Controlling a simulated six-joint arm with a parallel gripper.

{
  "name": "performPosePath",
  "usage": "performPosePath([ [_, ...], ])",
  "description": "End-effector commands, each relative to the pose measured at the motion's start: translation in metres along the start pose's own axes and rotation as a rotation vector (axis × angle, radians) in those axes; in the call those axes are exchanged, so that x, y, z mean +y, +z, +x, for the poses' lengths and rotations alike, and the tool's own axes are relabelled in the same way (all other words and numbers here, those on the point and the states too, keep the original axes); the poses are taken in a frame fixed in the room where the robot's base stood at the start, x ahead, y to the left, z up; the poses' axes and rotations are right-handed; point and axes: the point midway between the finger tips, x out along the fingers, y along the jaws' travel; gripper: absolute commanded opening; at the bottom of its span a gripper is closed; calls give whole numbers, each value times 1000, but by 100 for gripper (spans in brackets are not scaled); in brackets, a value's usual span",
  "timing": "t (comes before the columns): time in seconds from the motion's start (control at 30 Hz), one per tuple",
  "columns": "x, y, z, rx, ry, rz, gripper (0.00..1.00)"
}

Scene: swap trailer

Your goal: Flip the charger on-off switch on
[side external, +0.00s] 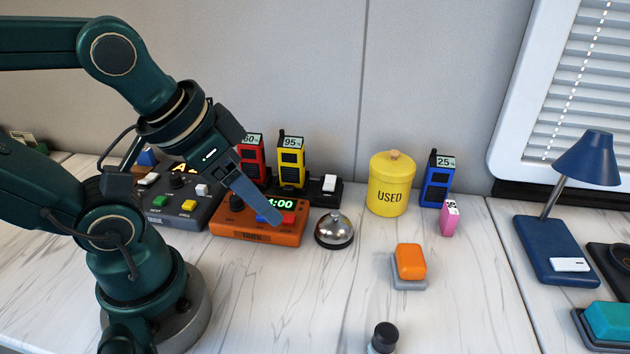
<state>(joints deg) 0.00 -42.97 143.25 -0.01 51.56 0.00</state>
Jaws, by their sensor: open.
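The charger (309,193) is a dark base at the back of the table. A red radio (251,157) marked 60% and a yellow radio (291,160) marked 95% stand in it. Its white on-off switch (329,183) is at the right end; I cannot tell which way it is set. My gripper (272,214) is open and empty, its blue fingers pointing down over the orange timer box (262,233), in front and left of the switch. The fingers overlap in this view and hide part of the box and charger.
A silver bell (334,230) stands just in front of the switch. A dark control box (183,212) is at left. The front middle table is mostly clear.

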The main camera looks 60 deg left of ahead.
Motion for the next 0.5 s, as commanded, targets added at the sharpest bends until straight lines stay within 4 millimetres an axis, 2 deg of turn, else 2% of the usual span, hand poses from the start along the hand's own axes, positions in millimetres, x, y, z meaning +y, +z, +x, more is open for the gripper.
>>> performPosePath([
  [0.03, 0, 0, 0, 0, 0, -2, 42],
  [0.13, 0, 0, 0, -1, 0, -32, 4],
  [0.17, 0, 0, 0, -2, 0, -53, 0],
  [0.3, -1, -2, -3, 0, -7, -220, 0],
  [0.5, -7, -26, -16, 34, -24, -593, 0],
])
